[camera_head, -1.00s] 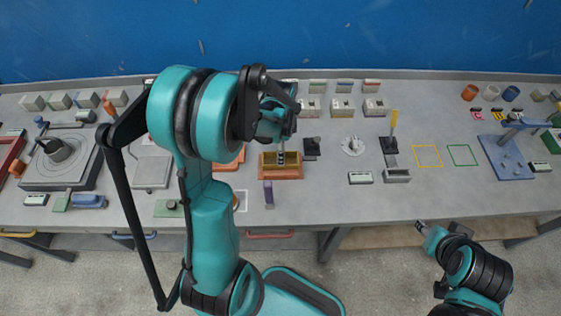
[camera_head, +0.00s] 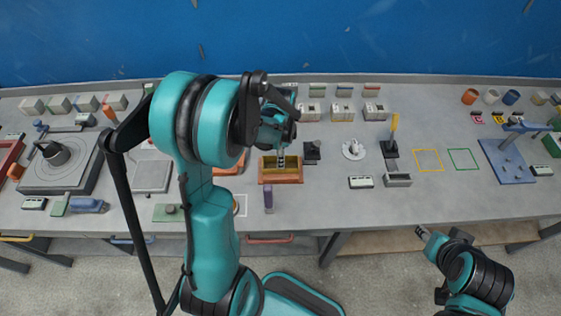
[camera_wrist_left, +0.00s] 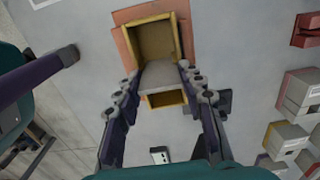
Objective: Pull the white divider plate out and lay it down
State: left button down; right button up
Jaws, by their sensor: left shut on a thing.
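The panel mould (camera_head: 281,175) is an open orange-brown box with yellow inner walls on the bench, left of the middle in the head view. It also shows in the left wrist view (camera_wrist_left: 126,45). The white divider plate (camera_wrist_left: 162,76) looks pale grey there and spans across the mould. My left gripper (camera_wrist_left: 162,90) is shut on the plate, one finger at each side edge. In the head view my left gripper (camera_head: 280,150) is above the mould; whether the plate's lower edge is still inside is unclear. My right gripper (camera_head: 421,232) is beyond the bench's front edge, its fingers too small to judge.
A purple upright piece (camera_head: 268,198) stands in front of the mould. A black block (camera_head: 311,152) is close to its right, with a white round piece (camera_head: 353,150) beyond. Free bench surface lies front right of the mould, before the grey box (camera_head: 397,180).

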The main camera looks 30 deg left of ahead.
pick_arm(q)
jog(key=shift+r+p, duration=2.35)
jog(key=shift+r, duration=1.15)
jog(key=shift+r+p, duration=1.45)
jog(key=shift+r, duration=0.55)
